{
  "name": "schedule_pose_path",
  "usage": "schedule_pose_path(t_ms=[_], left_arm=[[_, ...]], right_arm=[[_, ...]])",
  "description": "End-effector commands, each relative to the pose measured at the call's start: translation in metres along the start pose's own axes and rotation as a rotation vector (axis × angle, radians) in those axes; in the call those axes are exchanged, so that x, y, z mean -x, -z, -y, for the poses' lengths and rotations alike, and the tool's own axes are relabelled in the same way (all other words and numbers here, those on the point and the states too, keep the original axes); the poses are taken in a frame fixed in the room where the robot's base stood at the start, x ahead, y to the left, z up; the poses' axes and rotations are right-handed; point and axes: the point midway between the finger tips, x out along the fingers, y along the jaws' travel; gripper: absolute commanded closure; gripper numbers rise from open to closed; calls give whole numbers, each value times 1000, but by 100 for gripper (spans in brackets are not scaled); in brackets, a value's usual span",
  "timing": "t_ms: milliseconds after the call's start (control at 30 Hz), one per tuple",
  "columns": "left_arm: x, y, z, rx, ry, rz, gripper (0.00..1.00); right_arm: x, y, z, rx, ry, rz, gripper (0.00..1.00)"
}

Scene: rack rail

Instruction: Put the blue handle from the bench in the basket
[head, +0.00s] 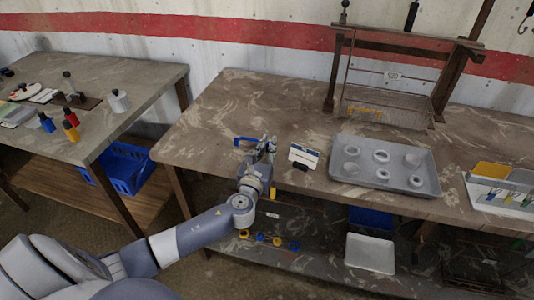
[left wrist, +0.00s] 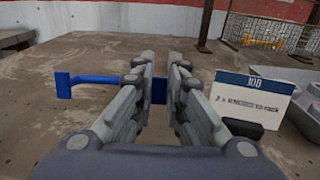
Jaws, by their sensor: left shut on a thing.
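The blue handle (head: 243,140) is at the left part of the bench (head: 215,120). My left gripper (head: 264,147) is shut on it. In the left wrist view the handle (left wrist: 95,79) sticks out to the left of the fingers, and a blue part of it shows between the fingertips. I cannot tell whether it touches the bench top. A wire basket (head: 385,108) stands at the back of the bench under the rack rail, right of my left gripper. It also shows at the top right in the left wrist view (left wrist: 265,32). My right gripper is not in view.
A job card (head: 304,156) stands close right of my left gripper. A grey tray (head: 385,182) with several round parts lies in front of the basket. A rack post (head: 332,75) rises at the basket's left. The bench's back left is clear.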

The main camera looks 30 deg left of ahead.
Motion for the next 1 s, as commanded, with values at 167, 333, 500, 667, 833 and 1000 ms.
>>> schedule_pose_path(t_ms=[167, 333, 500, 667, 833, 1000], left_arm=[[-3, 24, -3, -2, -2, -2, 100], [-3, 31, -3, 0, -1, 0, 100], [-3, 31, -3, -1, -1, 0, 100], [-3, 37, -3, -1, -1, 0, 100], [-3, 35, -3, -1, -1, 0, 68], [-3, 35, -3, -1, -2, 0, 68]], right_arm=[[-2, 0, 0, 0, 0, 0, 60], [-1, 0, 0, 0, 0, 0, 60], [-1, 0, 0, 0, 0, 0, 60], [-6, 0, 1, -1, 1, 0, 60], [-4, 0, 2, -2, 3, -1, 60], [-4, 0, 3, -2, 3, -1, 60]])
